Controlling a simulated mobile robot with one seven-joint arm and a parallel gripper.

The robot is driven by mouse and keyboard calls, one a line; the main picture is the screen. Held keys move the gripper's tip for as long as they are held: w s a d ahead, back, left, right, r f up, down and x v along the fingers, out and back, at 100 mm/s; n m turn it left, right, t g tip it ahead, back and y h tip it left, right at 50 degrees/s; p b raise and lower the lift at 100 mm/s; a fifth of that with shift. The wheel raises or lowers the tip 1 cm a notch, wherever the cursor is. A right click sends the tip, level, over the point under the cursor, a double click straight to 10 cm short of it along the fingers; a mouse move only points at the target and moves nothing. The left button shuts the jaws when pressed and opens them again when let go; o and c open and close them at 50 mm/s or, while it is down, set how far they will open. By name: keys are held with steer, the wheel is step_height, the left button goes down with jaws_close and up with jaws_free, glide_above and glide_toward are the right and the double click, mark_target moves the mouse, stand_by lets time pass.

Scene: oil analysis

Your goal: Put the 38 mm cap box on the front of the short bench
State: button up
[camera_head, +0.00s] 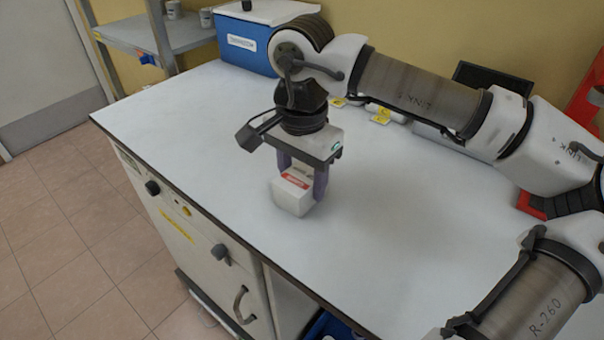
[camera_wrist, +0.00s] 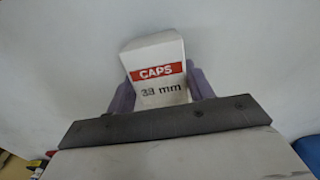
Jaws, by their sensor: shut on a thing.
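The 38 mm cap box (camera_head: 291,196) is a small white carton with a red band. In the wrist view the box (camera_wrist: 158,88) shows "CAPS" on the red band and "mm" below it; the number's second digit is hard to read. My gripper (camera_head: 303,182) points down with its purple fingers shut on the box, one on each side. The box is at or just above the white top of the bench (camera_head: 200,150), near its front edge; I cannot tell if it touches.
A blue and white cool box (camera_head: 250,50) stands at the back left. Yellow labelled items (camera_head: 380,117) lie behind my gripper. A grey shelf (camera_head: 165,35) with cups is at far left. The bench top around the box is clear.

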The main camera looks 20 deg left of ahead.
mark_target(302, 175)
steer(key=shift+f, duration=0.2)
steer(key=o, duration=1)
steer(key=shift+r, duration=0.2)
step_height(302, 175, up, 12)
steer(key=shift+r+p, duration=0.1)
steer(key=shift+p, duration=0.2)
